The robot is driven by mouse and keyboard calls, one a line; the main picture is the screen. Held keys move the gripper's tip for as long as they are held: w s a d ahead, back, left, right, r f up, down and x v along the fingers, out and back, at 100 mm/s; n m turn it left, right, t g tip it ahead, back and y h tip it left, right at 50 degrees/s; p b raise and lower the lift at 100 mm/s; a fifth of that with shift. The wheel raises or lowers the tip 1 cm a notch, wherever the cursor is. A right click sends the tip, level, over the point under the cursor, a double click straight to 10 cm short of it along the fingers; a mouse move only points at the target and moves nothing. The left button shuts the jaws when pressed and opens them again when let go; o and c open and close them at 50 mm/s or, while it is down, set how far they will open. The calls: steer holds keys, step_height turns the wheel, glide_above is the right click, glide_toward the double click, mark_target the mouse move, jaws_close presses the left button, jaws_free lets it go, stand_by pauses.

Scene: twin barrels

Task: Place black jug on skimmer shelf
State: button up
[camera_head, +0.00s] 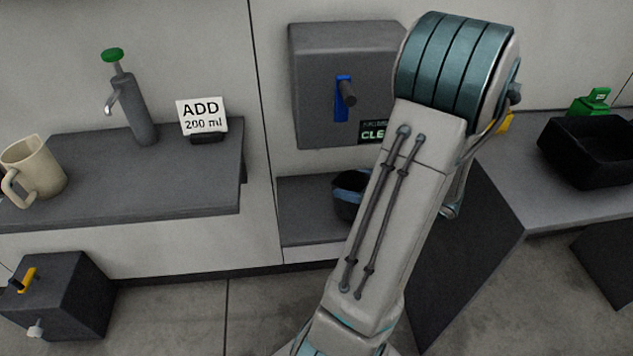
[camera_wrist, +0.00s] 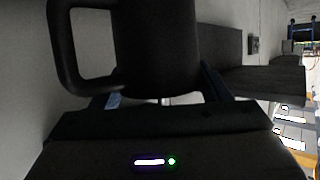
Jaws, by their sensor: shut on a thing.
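The black jug (camera_wrist: 157,45) fills the upper middle of the wrist view, with its handle on the left. My gripper (camera_wrist: 165,90) is shut on it, with one blue-grey finger on each side. In the head view, the dark jug (camera_head: 346,208) shows only in part beside my arm, with a blue finger of mine across it. It is at or just above the low grey shelf (camera_head: 305,215) under the grey wall box. I cannot tell whether its base touches the shelf. My arm hides the right part of jug and shelf.
The grey wall box (camera_head: 335,65) with a blue lever hangs just above. A left counter (camera_head: 205,165) holds a beige jug (camera_head: 40,168), a pump bottle (camera_head: 132,110) and an "ADD 200 ml" sign (camera_head: 203,115). A black bin (camera_head: 590,150) stands on the right counter. The shelf's left part is bare.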

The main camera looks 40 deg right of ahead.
steer(key=shift+r+b+x, duration=0.2)
steer(key=shift+b+x, duration=0.8)
steer(key=shift+x, duration=1.8)
steer(key=shift+r+b+x, duration=0.25)
steer(key=shift+b+x, duration=0.75)
steer(key=shift+x, duration=1.75)
steer(key=shift+w+f, duration=0.1)
steer(key=shift+w, duration=0.1)
steer(key=shift+f, duration=0.15)
steer(key=o, duration=1.4)
steer(key=shift+o, duration=0.2)
steer(key=p+v, duration=0.3)
steer(key=v, duration=0.9)
steer(key=shift+p, duration=0.35)
